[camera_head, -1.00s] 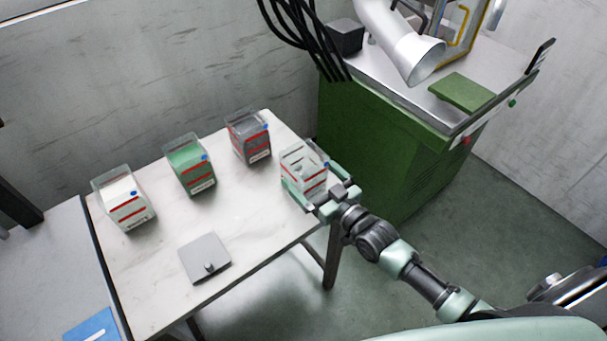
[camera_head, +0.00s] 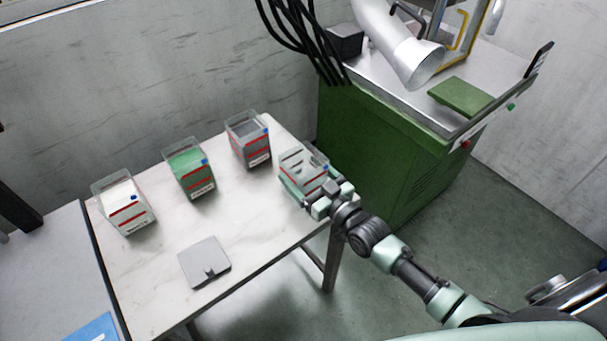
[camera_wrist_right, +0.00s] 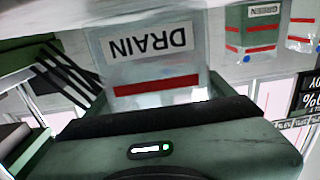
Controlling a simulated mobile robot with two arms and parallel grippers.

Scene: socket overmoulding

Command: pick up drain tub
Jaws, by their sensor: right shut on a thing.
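The drain tub (camera_head: 304,166) is a clear box with red stripes at the right end of the white table. In the right wrist view the drain tub (camera_wrist_right: 152,62) shows its DRAIN label upside down, close in front of the gripper. My right gripper (camera_head: 306,186) is shut on the drain tub, with its fingers along the tub's sides. The fingertips are partly hidden, and I cannot tell whether the tub is clear of the table. My left gripper is not in view.
Three more tubs stand on the table (camera_head: 160,250): white (camera_head: 128,208), green (camera_head: 190,172) and grey (camera_head: 250,142). A grey plate (camera_head: 205,262) lies near the front edge. A green machine cabinet (camera_head: 375,150) stands close behind the right end.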

